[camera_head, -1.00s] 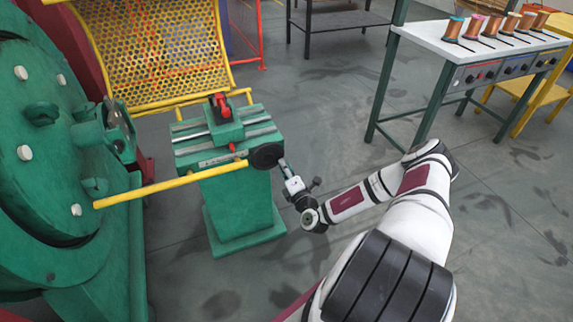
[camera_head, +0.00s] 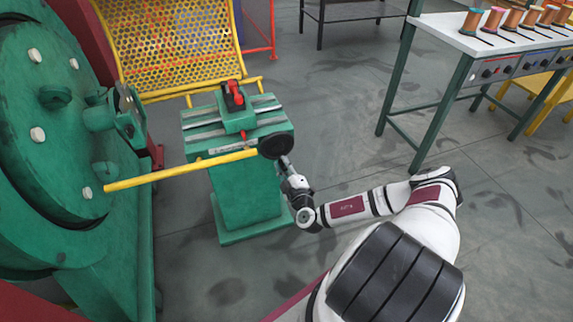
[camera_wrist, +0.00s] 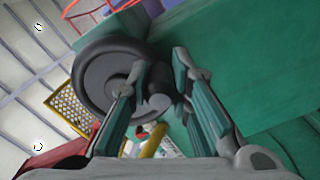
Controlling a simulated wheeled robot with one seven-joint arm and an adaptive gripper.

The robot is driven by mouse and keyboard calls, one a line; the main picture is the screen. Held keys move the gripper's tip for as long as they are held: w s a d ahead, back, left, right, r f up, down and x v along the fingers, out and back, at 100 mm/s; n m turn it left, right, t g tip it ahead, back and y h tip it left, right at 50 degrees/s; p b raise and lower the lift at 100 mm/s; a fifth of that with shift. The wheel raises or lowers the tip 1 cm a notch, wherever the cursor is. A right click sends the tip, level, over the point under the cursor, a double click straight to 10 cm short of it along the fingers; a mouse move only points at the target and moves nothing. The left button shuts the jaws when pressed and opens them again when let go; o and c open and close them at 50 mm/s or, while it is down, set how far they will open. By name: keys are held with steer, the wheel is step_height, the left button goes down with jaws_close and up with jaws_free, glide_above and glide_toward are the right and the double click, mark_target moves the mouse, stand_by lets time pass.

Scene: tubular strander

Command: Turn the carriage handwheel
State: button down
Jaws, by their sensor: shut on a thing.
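The carriage handwheel (camera_head: 273,147) is a black disc at the right front corner of the green carriage stand (camera_head: 246,197). In the wrist view the handwheel (camera_wrist: 92,78) fills the upper left, with its rounded handle (camera_wrist: 158,103) standing out towards me. My gripper (camera_head: 285,163) is at the wheel's lower right. In the wrist view its two fingers (camera_wrist: 160,68) lie either side of the handle and are shut on it. The contact faces are partly hidden.
A yellow bar (camera_head: 180,169) runs from the large green drum machine (camera_head: 50,140) to near the wheel. A red clamp (camera_head: 234,95) sits on the carriage top. A yellow mesh guard (camera_head: 170,45) stands behind. A bench with spools (camera_head: 445,35) is at the right. Floor between is clear.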

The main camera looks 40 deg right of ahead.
steer(key=shift+a+f+m, duration=0.1)
steer(key=shift+a+m, duration=0.15)
steer(key=shift+m, duration=0.25)
steer(key=shift+w, duration=0.1)
steer(key=c, duration=1.5)
jaws_free()
steer(key=shift+o, duration=0.2)
steer(key=v, duration=1.2)
steer(key=shift+r, duration=0.2)
